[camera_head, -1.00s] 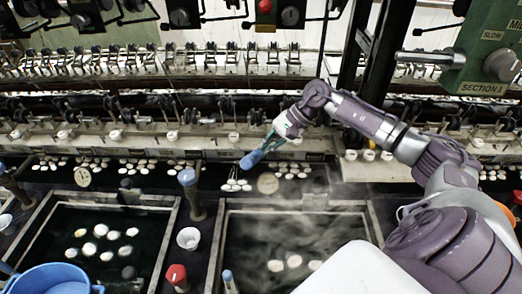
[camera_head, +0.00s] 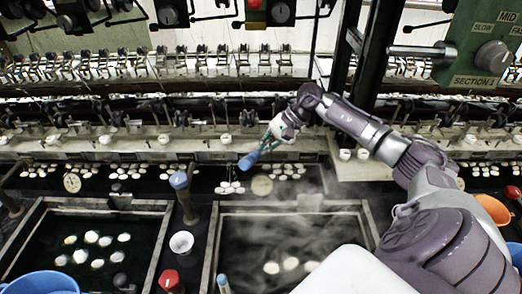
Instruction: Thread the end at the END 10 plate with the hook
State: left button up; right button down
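My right gripper (camera_head: 275,137), its arm reaching in from the right, is shut on a tool with a blue handle (camera_head: 249,160), seemingly the hook. The handle points down and left, over the ledge behind the right basin. The hook's metal tip cannot be made out. A round pale plate (camera_head: 262,185) lies just below the handle, and another round plate (camera_head: 71,182) is further left; no number is legible, so I cannot tell which is END 10. White cocoons (camera_head: 229,187) lie beside the nearer plate. No thread end is discernible. My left gripper is out of view.
A steaming right basin (camera_head: 212,245) and a left basin (camera_head: 160,240) hold floating cocoons. Between them stand a blue-topped post (camera_head: 179,180), a white cup (camera_head: 181,242) and a red-topped object (camera_head: 169,279). Orange (camera_head: 493,210) and blue (camera_head: 40,284) bowls sit at the sides.

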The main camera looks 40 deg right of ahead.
aim_at(256, 161)
jog(key=shift+s, duration=0.1)
jog(key=s+a, duration=0.1)
jog(key=s+a+r, duration=0.2)
jog(key=shift+s+r, duration=0.25)
jog(key=shift+s, duration=0.15)
jog(key=shift+s+a+r, duration=0.3)
jog(key=shift+a, duration=0.1)
